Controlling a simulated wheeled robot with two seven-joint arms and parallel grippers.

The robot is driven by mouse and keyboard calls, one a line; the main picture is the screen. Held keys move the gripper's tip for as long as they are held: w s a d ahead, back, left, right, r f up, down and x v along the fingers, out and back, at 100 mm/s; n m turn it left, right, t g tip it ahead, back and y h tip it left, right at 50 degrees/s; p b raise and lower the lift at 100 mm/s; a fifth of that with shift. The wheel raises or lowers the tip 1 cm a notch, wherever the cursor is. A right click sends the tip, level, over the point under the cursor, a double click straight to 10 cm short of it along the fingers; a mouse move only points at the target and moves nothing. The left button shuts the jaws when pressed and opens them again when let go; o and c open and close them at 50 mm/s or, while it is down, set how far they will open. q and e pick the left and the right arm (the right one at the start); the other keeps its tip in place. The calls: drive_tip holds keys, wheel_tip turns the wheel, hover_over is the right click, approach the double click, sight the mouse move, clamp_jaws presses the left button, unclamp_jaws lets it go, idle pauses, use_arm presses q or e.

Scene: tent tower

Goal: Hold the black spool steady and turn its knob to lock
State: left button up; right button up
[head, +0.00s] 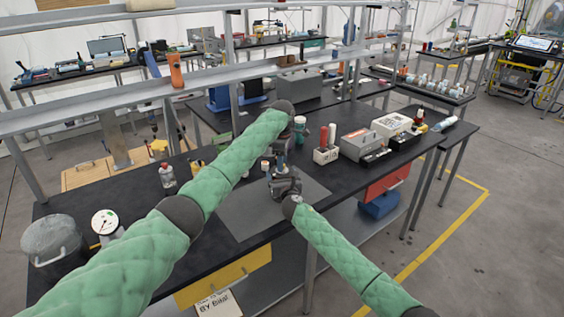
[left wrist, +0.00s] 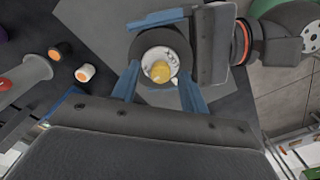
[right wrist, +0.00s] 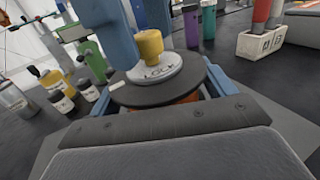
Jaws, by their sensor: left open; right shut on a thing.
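The black spool (right wrist: 135,95) stands on the work mat, with a pale disc on top lettered like "LOCK" and a yellow knob (right wrist: 149,45) rising from it. My right gripper (right wrist: 160,88) is shut on the spool, one blue finger at each side. In the left wrist view the spool (left wrist: 160,33) shows from above, the knob (left wrist: 160,71) at its middle. My left gripper (left wrist: 160,74) is open above it, its blue fingers on either side of the knob; contact cannot be told. In the head view my left gripper (head: 299,133) points down, and the spool is hard to separate from my right gripper (head: 285,184).
The grey mat (head: 240,212) lies on the black bench. Orange and white capped bottles (left wrist: 85,72) stand near the spool. A white block holding red-topped items (head: 326,155) and a grey box (head: 362,144) stand right of it. Several bottles (right wrist: 60,100) stand behind.

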use_arm(q)
drive_tip(key=shift+f, duration=0.1)
clamp_jaws()
